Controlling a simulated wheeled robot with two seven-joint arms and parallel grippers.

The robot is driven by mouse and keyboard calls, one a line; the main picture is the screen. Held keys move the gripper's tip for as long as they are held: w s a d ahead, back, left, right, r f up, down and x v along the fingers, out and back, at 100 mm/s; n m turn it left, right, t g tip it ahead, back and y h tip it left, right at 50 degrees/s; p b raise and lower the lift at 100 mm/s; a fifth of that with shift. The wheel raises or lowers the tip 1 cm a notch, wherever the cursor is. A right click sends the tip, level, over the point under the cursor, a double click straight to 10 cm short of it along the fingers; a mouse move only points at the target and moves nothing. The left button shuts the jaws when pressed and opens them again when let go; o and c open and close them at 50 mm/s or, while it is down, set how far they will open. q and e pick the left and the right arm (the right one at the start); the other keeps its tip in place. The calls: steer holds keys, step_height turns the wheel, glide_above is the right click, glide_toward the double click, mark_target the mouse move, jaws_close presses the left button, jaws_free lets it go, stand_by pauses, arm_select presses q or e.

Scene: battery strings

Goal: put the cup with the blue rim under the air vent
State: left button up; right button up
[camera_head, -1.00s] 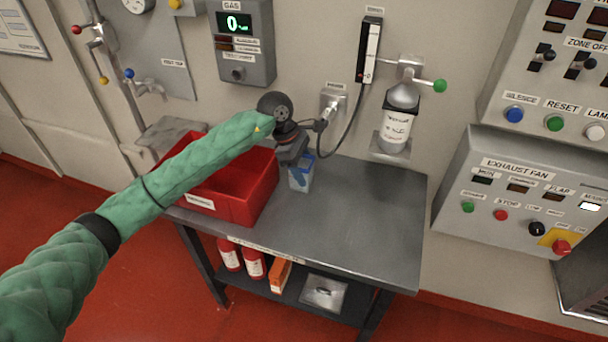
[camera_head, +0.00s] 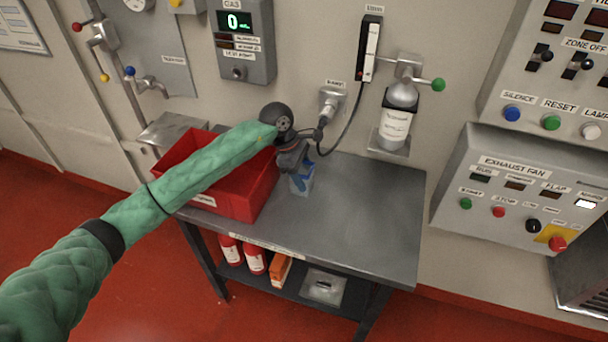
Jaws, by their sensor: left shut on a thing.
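My left gripper (camera_head: 296,157) is over the back of the metal table, just right of the red crate. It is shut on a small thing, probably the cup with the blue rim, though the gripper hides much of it. A pale thing with blue on it (camera_head: 302,184) shows right below the fingers. I cannot tell clearly whether it is the cup or whether it touches the table. No part plainly marked as the air vent shows. A slatted grille (camera_head: 585,290) is at the lower right edge. My right gripper is not in view.
The red crate (camera_head: 238,208) stands on the left of the metal table (camera_head: 355,215), whose right part is clear. A labelled bottle (camera_head: 396,122) hangs on the wall above its back right. A black cable (camera_head: 352,125) hangs close to the gripper. Control panels fill the right.

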arm_select(q)
steer(key=o, duration=1)
steer(key=shift+r, duration=0.15)
